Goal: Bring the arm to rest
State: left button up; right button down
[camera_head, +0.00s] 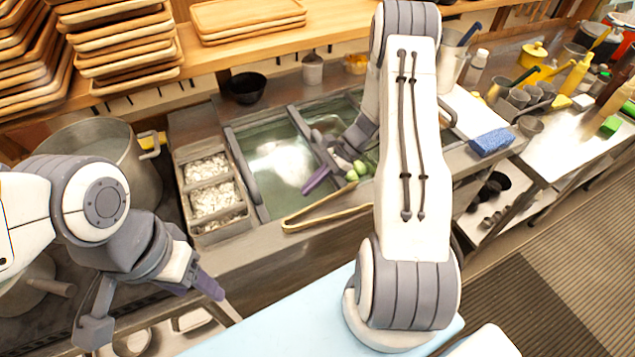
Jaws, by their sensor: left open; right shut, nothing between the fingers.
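My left gripper (207,286) is at the lower left, in front of the counter, with purple finger parts pointing down and right. It is open and holds nothing that I can see. My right arm rises through the middle of the view and hides part of the counter behind it.
A blue sponge (491,141) lies right of my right arm. Stacked wooden trays (248,18) sit on the shelf.

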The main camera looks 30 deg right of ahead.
pick_arm(q)
jog(key=shift+f, duration=0.45)
pick_arm(e)
jog(key=shift+v, duration=1.5)
jog(key=s+a+r+n+g+h+b, duration=0.1)
jog(key=s+a+r+n+g+h, duration=0.15)
jog(key=a+r+n, duration=0.45)
jog(key=s+a+r+n+g+h+b, duration=0.1)
jog(key=s+a+r+n+h, duration=0.2)
jog(key=a, duration=0.6)
pick_arm(q)
notch_tip(320, 180, down, 3)
jog(key=shift+r+b, duration=0.1)
jog(key=shift+b, duration=0.5)
jog(key=shift+c, duration=0.2)
pick_arm(e)
jog(key=s+a+r+n+t+h, duration=0.1)
jog(key=s+a+r+n, duration=0.1)
jog(key=s+n, duration=0.6)
jog(key=s+a+r+n+t+h, duration=0.2)
jog(key=s+a+r+n, duration=0.1)
jog(key=s+n, duration=0.5)
jog(key=shift+s+a, duration=0.2)
jog(key=shift+a, duration=0.45)
